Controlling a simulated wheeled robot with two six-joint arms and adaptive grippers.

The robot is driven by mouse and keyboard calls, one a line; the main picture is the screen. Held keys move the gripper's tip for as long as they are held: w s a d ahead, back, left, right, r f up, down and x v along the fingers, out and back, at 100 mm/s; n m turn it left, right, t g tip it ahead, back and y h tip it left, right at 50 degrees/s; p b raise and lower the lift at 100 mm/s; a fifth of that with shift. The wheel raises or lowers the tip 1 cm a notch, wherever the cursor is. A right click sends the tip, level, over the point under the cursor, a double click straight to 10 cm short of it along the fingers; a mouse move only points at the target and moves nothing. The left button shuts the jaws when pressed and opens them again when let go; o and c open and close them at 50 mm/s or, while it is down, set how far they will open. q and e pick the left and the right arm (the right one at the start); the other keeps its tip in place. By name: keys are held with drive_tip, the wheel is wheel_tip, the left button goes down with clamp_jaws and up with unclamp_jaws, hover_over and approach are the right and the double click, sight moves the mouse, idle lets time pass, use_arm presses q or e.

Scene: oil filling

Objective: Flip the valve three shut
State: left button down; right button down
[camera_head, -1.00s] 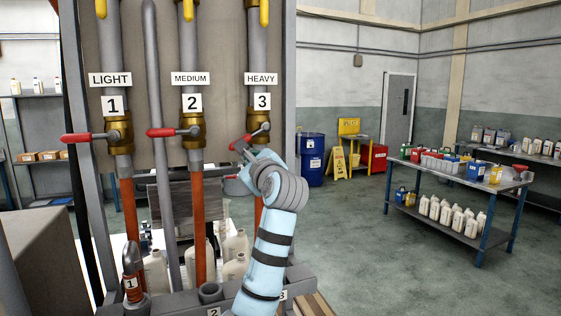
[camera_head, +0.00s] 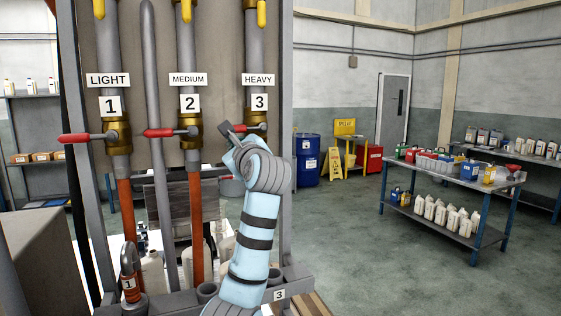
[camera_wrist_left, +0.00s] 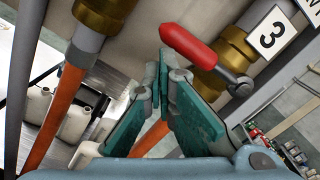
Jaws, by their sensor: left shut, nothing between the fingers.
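Valve three is the brass valve on the HEAVY pipe, under the number 3 plate (camera_head: 260,103). Its red handle (camera_head: 241,128) points left and looks about level, partly hidden by my gripper. In the left wrist view the handle (camera_wrist_left: 188,45) is a red lever on a metal pivot at the brass body (camera_wrist_left: 236,50). My left gripper (camera_head: 226,128) is at the handle's free end. In the wrist view its green fingers (camera_wrist_left: 163,75) are closed together just beside the red grip, with nothing between them. I cannot tell whether they touch it. My right gripper is not in view.
Valve one's red handle (camera_head: 74,138) and valve two's red handle (camera_head: 158,132) both point left, about level. A grey vertical pipe (camera_head: 158,180) stands between their pipes. A blue drum (camera_head: 307,160) and a table of bottles (camera_head: 450,178) stand right, with open floor between.

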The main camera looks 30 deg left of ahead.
use_arm(q)
drive_tip(key=shift+f, duration=0.1)
drive_tip(key=s+d+f+b, duration=0.4)
drive_tip(key=s+d+b, duration=0.2)
drive_tip(key=d, duration=0.2)
drive_tip(key=shift+d, duration=0.4)
drive_tip(key=shift+f, duration=0.1)
drive_tip(key=shift+s, duration=0.15)
